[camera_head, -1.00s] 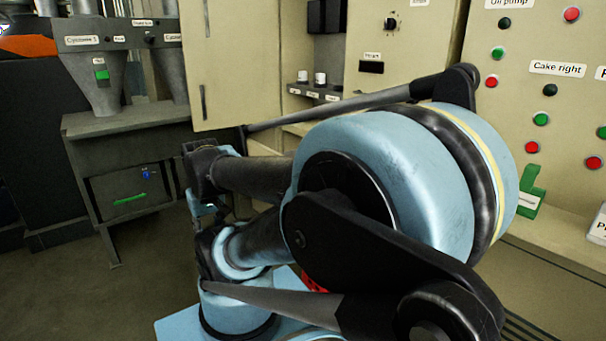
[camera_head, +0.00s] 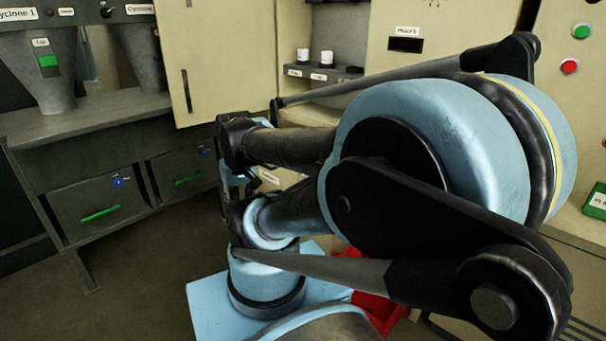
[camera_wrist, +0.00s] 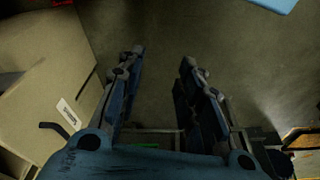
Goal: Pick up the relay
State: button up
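I cannot pick out a relay for certain in either view. Two small white, cup-like pieces (camera_head: 314,57) stand on a labelled grey shelf (camera_head: 310,75) inside the open beige cabinet; I cannot tell what they are. My gripper (camera_wrist: 162,60) is open in the wrist view, its two dark fingers well apart. Nothing is between them, and bare floor shows beyond. In the head view my gripper is mostly hidden behind my arm.
The open cabinet door (camera_head: 222,70) stands left of the shelf. A grey bench (camera_head: 85,120) with green-handled drawers (camera_head: 100,213) is at left. A red object (camera_head: 378,308) shows behind my arm. A beige box-like surface (camera_wrist: 45,90) is left of my gripper. Floor (camera_head: 140,275) is clear at lower left.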

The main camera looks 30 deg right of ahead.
jog(key=shift+o, duration=1)
jog(key=shift+w, duration=0.1)
jog(key=shift+o, duration=0.3)
jog(key=shift+s+r, duration=0.25)
jog(key=shift+s, duration=0.05)
jog(key=w+d+r+m+g, duration=0.1)
jog(key=w+d+r+m, duration=0.4)
jog(key=w, duration=0.3)
jog(key=w+d+r+m, duration=0.2)
jog(key=w+d+r, duration=0.3)
jog(key=w+d, duration=0.25)
jog(key=w+d+m, duration=0.3)
jog(key=w+d, duration=0.6)
jog(key=d, duration=0.2)
jog(key=w+d+f+m+g, duration=0.1)
jog(key=w+d+f+m, duration=0.1)
jog(key=d, duration=0.4)
jog(key=w+d+f+m, duration=0.2)
jog(key=d+f, duration=0.1)
jog(key=d, duration=0.3)
notch_tip(320, 180, down, 11)
jog(key=shift+r, duration=0.1)
jog(key=shift+a+f, duration=0.2)
jog(key=shift+f, duration=2.7)
